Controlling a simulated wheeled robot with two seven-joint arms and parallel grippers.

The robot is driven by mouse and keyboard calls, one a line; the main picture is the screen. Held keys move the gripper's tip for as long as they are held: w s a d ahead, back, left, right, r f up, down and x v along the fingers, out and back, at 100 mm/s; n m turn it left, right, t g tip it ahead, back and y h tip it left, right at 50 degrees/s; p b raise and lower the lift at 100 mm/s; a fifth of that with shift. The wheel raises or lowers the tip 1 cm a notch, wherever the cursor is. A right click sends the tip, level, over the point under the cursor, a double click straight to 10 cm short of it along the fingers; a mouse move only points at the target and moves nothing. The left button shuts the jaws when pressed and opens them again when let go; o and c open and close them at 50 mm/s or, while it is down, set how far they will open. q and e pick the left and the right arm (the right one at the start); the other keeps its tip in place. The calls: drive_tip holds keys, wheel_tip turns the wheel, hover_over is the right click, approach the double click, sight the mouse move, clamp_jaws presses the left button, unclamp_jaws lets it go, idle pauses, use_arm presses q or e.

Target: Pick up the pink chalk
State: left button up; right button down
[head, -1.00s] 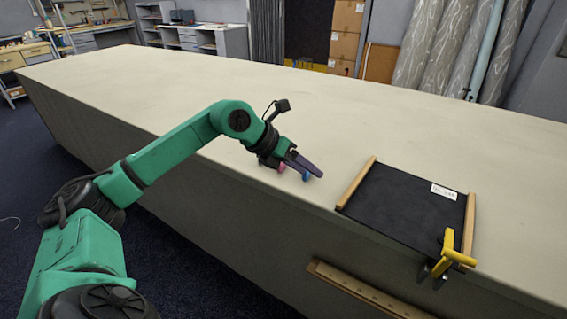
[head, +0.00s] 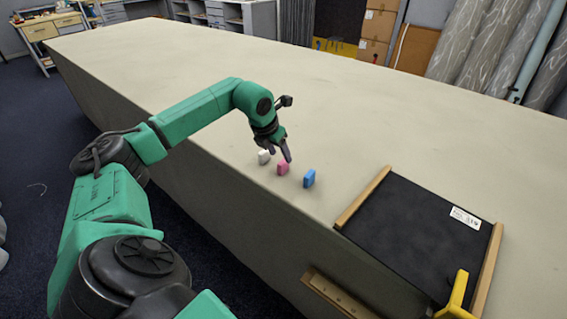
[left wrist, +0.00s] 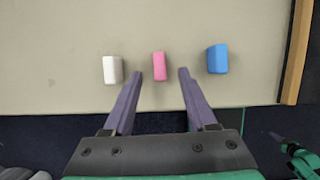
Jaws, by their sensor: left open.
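The pink chalk (head: 282,168) is a small block on the cloth table, between a white block (head: 264,157) and a blue block (head: 309,178). My left gripper (head: 280,157) is open just above and behind the pink chalk in the head view. In the left wrist view the pink chalk (left wrist: 159,66) lies ahead between the two spread fingertips (left wrist: 158,74), apart from both. The white block (left wrist: 112,69) is outside the left finger and the blue block (left wrist: 217,59) outside the right finger.
A black board with wooden side rails (head: 418,230) lies at the table's front edge, right of the blocks. A yellow clamp (head: 457,297) is at its near corner. The table (head: 380,95) is clear beyond the blocks.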

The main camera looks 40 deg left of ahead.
sight(283, 161)
use_arm(q)
drive_tip(key=p+x, duration=0.2)
drive_tip(key=x, duration=0.3)
drive_tip(key=shift+f, duration=0.4)
drive_tip(key=shift+c, duration=1.2)
clamp_jaws()
use_arm(e)
drive_tip(key=shift+w+a+r, duration=0.2)
drive_tip(key=shift+w+r, duration=0.75)
drive_tip(key=shift+r, duration=0.25)
use_arm(q)
drive_tip(key=shift+r, duration=0.15)
